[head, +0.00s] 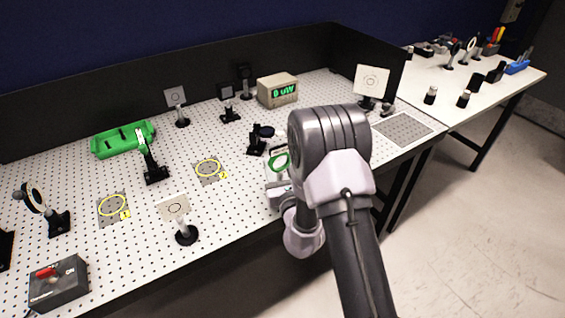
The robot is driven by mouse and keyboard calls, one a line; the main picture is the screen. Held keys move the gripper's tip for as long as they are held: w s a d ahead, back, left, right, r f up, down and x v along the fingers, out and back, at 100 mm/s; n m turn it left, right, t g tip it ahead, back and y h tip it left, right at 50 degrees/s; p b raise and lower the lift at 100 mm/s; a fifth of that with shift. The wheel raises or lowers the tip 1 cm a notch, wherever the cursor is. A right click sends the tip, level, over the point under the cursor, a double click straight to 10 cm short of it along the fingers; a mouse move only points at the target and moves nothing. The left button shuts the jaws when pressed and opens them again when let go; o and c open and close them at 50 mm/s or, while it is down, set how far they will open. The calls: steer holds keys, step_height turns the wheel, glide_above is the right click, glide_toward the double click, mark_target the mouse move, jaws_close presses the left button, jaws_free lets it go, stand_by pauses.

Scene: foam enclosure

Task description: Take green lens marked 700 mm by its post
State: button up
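A green-rimmed round lens (280,162) stands near the front edge of the perforated board, just left of my arm's large grey joint. The 700 mm marking is not legible at this size. Its post is mostly hidden by my gripper and arm. My gripper (276,187) is at the board's front edge, directly below the green ring in the picture. Part of it is hidden behind my arm, and I cannot see whether the fingers are apart or around the post.
A black mount (256,146) stands close left of the lens. A power meter (277,90) and a white card (371,80) are farther back. A card on a post (175,208) stands front left.

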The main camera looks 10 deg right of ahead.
steer(key=shift+s+r, duration=0.1)
steer(key=shift+s, duration=0.05)
steer(key=shift+c, duration=1.1)
jaws_close()
